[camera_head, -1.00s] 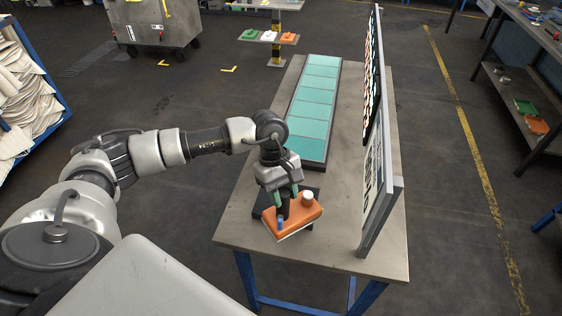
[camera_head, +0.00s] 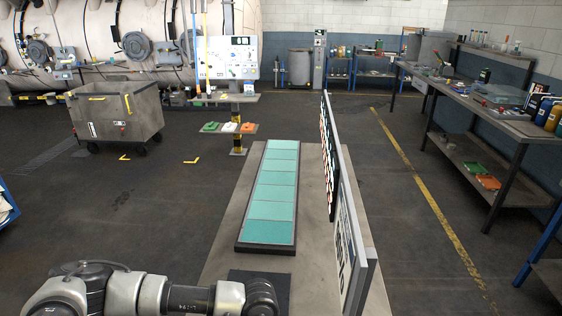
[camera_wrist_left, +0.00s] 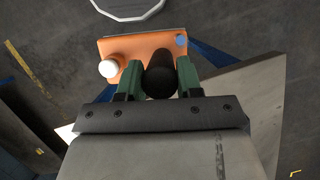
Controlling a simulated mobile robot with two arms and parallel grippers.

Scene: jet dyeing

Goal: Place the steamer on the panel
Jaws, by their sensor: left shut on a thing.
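The steamer is an orange, flat-bodied block (camera_wrist_left: 129,48) with a white round cap, a blue knob and a black handle (camera_wrist_left: 160,75), seen in the left wrist view. The green-padded fingers of my left gripper (camera_wrist_left: 158,82) are shut on the black handle. In the head view the steamer and the left gripper are out of the picture below; only part of my left arm shows. A long dark-framed panel with several teal squares (camera_head: 269,208) lies on the grey table. My right gripper is in neither view.
Upright boards (camera_head: 351,250) stand along the table's right side. A dark square mat (camera_head: 259,286) lies at the near end of the teal panel. A grey cart (camera_head: 115,115) stands left.

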